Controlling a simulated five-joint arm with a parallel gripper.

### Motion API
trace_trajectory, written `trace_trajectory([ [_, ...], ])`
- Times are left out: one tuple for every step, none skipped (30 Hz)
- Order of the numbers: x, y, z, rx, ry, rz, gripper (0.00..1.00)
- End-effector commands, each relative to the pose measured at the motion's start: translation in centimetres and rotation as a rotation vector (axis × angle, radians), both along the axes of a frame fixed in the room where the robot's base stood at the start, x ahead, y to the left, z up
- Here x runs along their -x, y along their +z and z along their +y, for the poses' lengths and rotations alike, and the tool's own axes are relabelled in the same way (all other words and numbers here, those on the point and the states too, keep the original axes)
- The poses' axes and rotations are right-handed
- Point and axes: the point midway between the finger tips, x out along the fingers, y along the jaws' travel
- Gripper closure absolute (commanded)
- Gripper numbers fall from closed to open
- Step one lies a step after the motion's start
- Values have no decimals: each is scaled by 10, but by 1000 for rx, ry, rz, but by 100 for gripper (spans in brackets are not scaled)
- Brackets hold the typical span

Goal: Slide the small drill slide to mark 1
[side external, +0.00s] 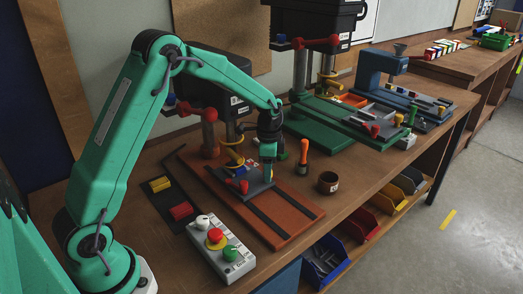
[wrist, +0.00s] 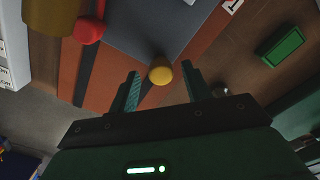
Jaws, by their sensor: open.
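The drill slide, a dark grey plate (side external: 257,188), sits on the rails of a red-brown base (side external: 290,207) under the nearest drill in the side view. The grey plate (wrist: 150,30) fills the upper middle of the wrist view. A yellow knob (wrist: 160,71) shows at its near edge. My gripper (wrist: 160,82) is open, with one finger on either side of the yellow knob and gaps visible. In the side view my gripper (side external: 268,178) points down over the plate. A white label with a 1 (wrist: 232,5) is at the wrist view's top edge.
A red ball handle (wrist: 88,30) is left of the plate. A control box (side external: 221,246) stands in front of the base. An orange-handled tool (side external: 303,152) and a dark cup (side external: 327,182) stand to the right. A green machine base (side external: 320,130) is beyond.

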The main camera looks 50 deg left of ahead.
Motion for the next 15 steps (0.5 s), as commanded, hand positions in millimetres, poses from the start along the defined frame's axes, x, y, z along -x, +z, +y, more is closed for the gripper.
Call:
trace_trajectory([
  [0, 0, -2, 0, -1, 0, 52],
  [0, 0, -3, 0, -1, 0, 52],
  [0, 0, -5, 0, -1, 0, 52],
  [0, 0, -7, 0, -1, 0, 52],
  [0, 0, -9, 0, -2, 0, 52],
  [0, 0, -12, 0, -2, 0, 52],
  [0, 0, -15, 0, -3, 0, 52],
  [0, 0, -18, 0, -3, 0, 52],
  [-1, 0, -23, 0, -3, 0, 52],
  [-1, 0, -26, 0, -3, 0, 52],
  [-1, 0, -30, 0, -4, 0, 52],
  [0, 0, -35, 0, -4, 0, 52],
  [0, 0, -39, 0, -4, 0, 52],
  [0, 0, -43, 0, -4, 0, 52],
  [0, 0, -49, 0, -5, 1, 52],
])
